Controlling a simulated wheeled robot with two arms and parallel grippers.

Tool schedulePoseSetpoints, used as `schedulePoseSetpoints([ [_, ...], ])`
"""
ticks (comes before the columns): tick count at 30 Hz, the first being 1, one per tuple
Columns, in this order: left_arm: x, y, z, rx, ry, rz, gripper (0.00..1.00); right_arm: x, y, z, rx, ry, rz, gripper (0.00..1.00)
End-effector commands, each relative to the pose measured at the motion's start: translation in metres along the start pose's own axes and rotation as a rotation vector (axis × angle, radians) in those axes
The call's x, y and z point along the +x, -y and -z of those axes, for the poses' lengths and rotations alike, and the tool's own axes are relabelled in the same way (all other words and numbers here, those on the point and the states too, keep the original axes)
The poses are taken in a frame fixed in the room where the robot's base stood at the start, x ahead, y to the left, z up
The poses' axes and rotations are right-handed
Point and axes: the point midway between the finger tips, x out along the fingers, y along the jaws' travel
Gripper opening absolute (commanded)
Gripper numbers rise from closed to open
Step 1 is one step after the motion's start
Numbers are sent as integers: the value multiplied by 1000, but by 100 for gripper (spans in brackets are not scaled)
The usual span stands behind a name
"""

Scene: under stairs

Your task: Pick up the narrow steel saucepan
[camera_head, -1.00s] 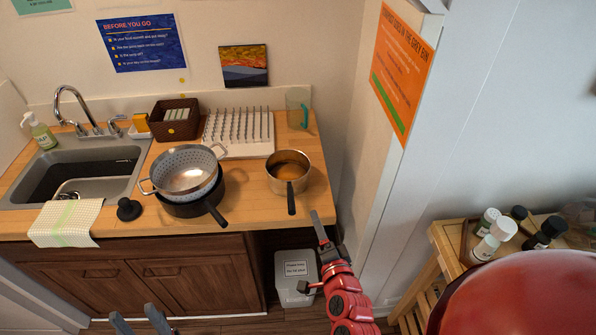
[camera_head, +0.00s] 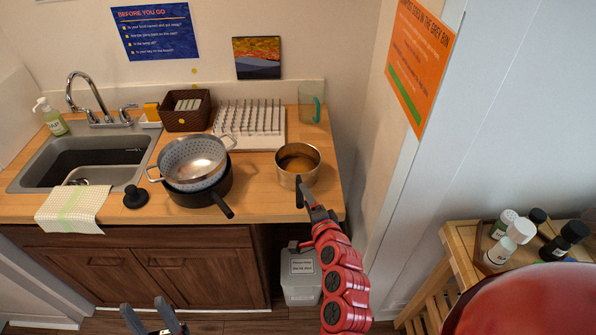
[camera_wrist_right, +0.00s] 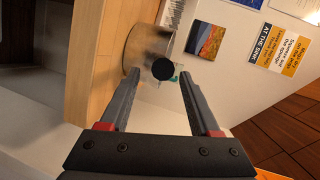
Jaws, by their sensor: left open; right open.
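The narrow steel saucepan (camera_head: 309,167) stands upright on the wooden counter toward its right end, with something brown inside. Its dark handle points toward the counter's front edge, partly hidden by my right gripper (camera_head: 305,197) in the head view. In the right wrist view the steel pan (camera_wrist_right: 146,45) lies just past the fingers, and its dark handle end (camera_wrist_right: 163,69) shows end-on between the open fingertips (camera_wrist_right: 157,74). I cannot tell that the fingers touch it. My left gripper (camera_head: 155,318) is open and empty, low in front of the cabinet.
A steel colander (camera_head: 193,160) sits in a black pan (camera_head: 203,193) left of the saucepan. A white drying rack (camera_head: 250,135) and a clear greenish cup (camera_head: 310,108) stand behind. A wall (camera_head: 375,110) rises close on the right. A bin (camera_head: 300,285) stands under the counter.

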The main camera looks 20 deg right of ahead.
Motion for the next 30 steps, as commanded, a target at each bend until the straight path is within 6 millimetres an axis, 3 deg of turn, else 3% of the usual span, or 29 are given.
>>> schedulePoseSetpoints([
  [11, 13, 1, 2, 0, 0, 0, 50, 18, 3, -1, -2, 0, 0, 63],
  [21, 35, 2, 6, 0, 0, 0, 50, 56, 5, -4, -2, -3, 3, 63],
  [29, 34, 2, 6, 0, 0, 0, 50, 59, 1, -4, 0, -3, 2, 63],
  [30, 34, 2, 6, 0, 0, 0, 50, 59, 1, -4, 0, -3, 2, 58],
])
